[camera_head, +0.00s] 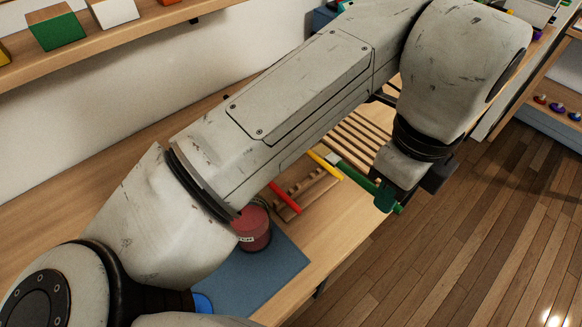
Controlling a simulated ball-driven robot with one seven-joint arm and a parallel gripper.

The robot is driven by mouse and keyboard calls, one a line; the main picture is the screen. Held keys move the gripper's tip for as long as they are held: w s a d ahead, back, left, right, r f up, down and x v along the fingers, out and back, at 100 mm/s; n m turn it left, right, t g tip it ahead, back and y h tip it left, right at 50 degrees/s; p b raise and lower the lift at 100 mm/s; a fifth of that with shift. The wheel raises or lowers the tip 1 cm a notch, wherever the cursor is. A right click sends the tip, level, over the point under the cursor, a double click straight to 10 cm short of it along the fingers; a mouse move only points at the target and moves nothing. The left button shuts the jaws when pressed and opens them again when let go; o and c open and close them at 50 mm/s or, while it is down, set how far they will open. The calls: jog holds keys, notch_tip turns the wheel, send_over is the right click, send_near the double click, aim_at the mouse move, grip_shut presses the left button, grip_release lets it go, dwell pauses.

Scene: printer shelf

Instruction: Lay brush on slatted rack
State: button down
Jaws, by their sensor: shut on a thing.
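The brush (355,174) has a long green handle and a pale head at its upper left end. My gripper (387,196) is shut on the handle near its lower right end; the fingers are partly hidden by the wrist. The slatted rack (358,137) is a set of pale wooden slats on the table, partly covered by my arm. The brush lies across the view along the rack's near side. I cannot tell whether it touches the rack or is above it.
A wooden holder (309,191) with pegs stands near the rack, with a red bar (285,198) and a yellow bar (325,166) by it. Bare tabletop (341,222) lies right of the holder.

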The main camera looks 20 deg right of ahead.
aim_at(343, 164)
jog(key=w+a+f, duration=0.1)
jog(key=w, duration=0.1)
jog(key=w+f, duration=0.1)
jog(key=w, duration=0.2)
jog(key=w+a+f, duration=0.1)
jog(key=w, duration=0.2)
jog(key=shift+w+a+f, duration=0.2)
jog(key=shift+a+f, duration=0.15)
jog(key=shift+f, duration=0.05)
jog(key=w+f, duration=0.1)
jog(key=f, duration=0.1)
jog(key=w+a+f, duration=0.1)
jog(key=w+f, duration=0.2)
jog(key=f, duration=0.1)
jog(key=shift+w+a+p, duration=0.3)
jog(key=shift+w+p, duration=0.05)
jog(key=shift+w, duration=0.05)
jog(key=shift+f+p, duration=0.55)
jog(key=shift+f, duration=0.9)
jog(key=c, duration=1.1)
grip_release()
